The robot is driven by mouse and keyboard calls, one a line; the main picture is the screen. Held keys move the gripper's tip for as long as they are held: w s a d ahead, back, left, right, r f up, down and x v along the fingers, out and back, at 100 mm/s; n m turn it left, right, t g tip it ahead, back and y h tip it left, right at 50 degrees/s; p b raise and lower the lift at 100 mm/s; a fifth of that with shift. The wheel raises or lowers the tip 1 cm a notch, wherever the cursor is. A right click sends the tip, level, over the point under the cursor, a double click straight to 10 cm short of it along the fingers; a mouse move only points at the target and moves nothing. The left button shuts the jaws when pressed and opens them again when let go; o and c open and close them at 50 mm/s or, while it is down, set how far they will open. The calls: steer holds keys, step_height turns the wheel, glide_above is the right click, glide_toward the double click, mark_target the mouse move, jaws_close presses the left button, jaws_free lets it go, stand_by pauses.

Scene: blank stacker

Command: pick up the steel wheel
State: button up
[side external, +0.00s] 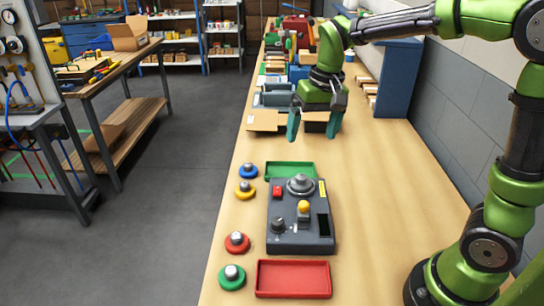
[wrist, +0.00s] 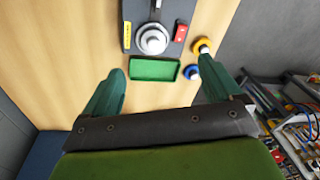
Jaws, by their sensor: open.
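The steel wheel (side external: 300,184) is a round grey disc with a raised hub, mounted at the far end of a dark grey control box (side external: 288,226). In the wrist view the wheel (wrist: 152,40) shows at top centre, beyond the fingertips. My gripper (side external: 314,128) is open and empty, fingers pointing down, above the bench and farther back than the box. In the wrist view its two green fingers (wrist: 160,66) are spread wide, with nothing between them. The wheel is fully in sight and apart from the fingers.
A green tray (side external: 290,170) lies just behind the box, a red tray (side external: 293,279) in front. Blue (side external: 247,171), yellow (side external: 245,190), red (side external: 237,243) and green (side external: 232,277) round pieces line the left edge. An open cardboard box (side external: 265,121) stands behind. The bench's right side is clear.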

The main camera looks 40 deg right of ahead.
mark_target(301, 176)
steer(key=w+d+r+m+g, duration=0.1)
steer(key=w+d, duration=0.1)
steer(key=w, duration=0.2)
steer(key=shift+h, duration=0.3)
steer(key=f, duration=1.6)
steer(key=shift+s+a+f, duration=0.25)
steer(key=shift+s+f, duration=0.05)
steer(key=shift+f, duration=0.05)
steer(key=shift+c, duration=0.4)
steer(key=shift+r, duration=0.1)
steer(key=c, duration=1.4)
steer(key=shift+r, duration=0.1)
